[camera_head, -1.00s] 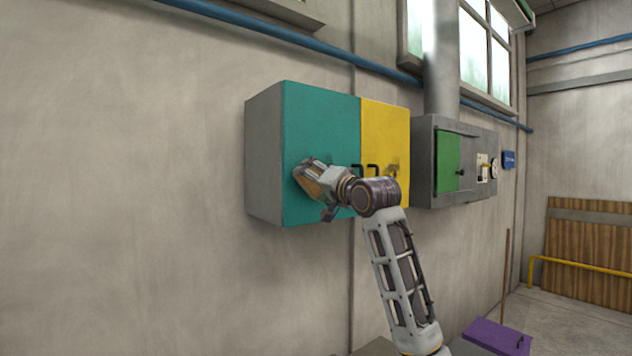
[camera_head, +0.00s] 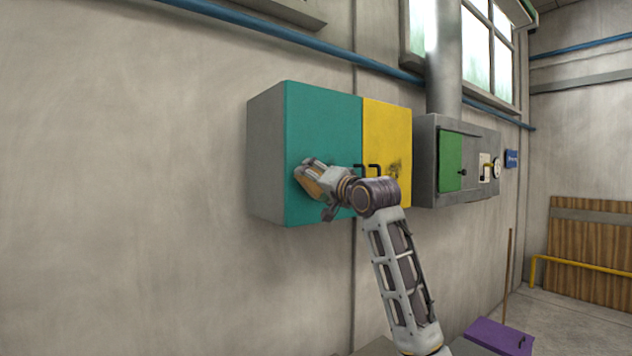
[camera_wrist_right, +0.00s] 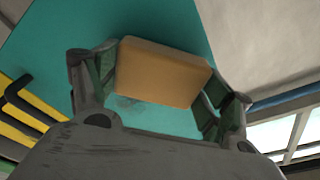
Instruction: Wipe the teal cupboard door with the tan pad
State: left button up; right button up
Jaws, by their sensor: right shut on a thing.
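The teal cupboard door (camera_head: 322,125) is the left door of a grey wall cupboard and is closed. It fills much of the right wrist view (camera_wrist_right: 55,50). My right gripper (camera_head: 308,179) is in front of the door's lower left part. It is shut on the tan pad (camera_wrist_right: 162,72), with one finger on each side of it. The pad lies against or very close to the door; I cannot tell which. A faint grey smudge (camera_wrist_right: 128,103) shows on the teal surface beside the pad. My left gripper is not in view.
A yellow door (camera_head: 385,130) with a dark stain is just right of the teal one. Black handles (camera_head: 374,169) stick out near the seam. A grey box with a green door (camera_head: 451,160) hangs further right. The wall to the left is bare.

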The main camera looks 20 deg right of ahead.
jog(key=shift+w+a+p, duration=0.25)
jog(key=shift+w+p, duration=0.2)
jog(key=shift+w, duration=0.25)
dwell(0.5)
jog(key=shift+w+d+p, duration=0.3)
jog(key=shift+d, duration=0.6)
jog(key=shift+w+d+p, duration=0.3)
jog(key=shift+d, duration=0.6)
jog(key=shift+d, duration=0.15)
jog(key=shift+w+d+p, duration=0.35)
jog(key=shift+d+p, duration=0.05)
jog(key=shift+d, duration=0.4)
jog(key=shift+w+d+p, duration=0.35)
jog(key=shift+d+p, duration=0.05)
jog(key=shift+d, duration=0.4)
jog(key=shift+d, duration=0.1)
jog(key=shift+w+d+p, duration=0.25)
jog(key=shift+w+d, duration=0.1)
jog(key=shift+d, duration=0.5)
jog(key=shift+w+d+p, duration=0.25)
jog(key=shift+w+d, duration=0.05)
jog(key=shift+d, duration=0.55)
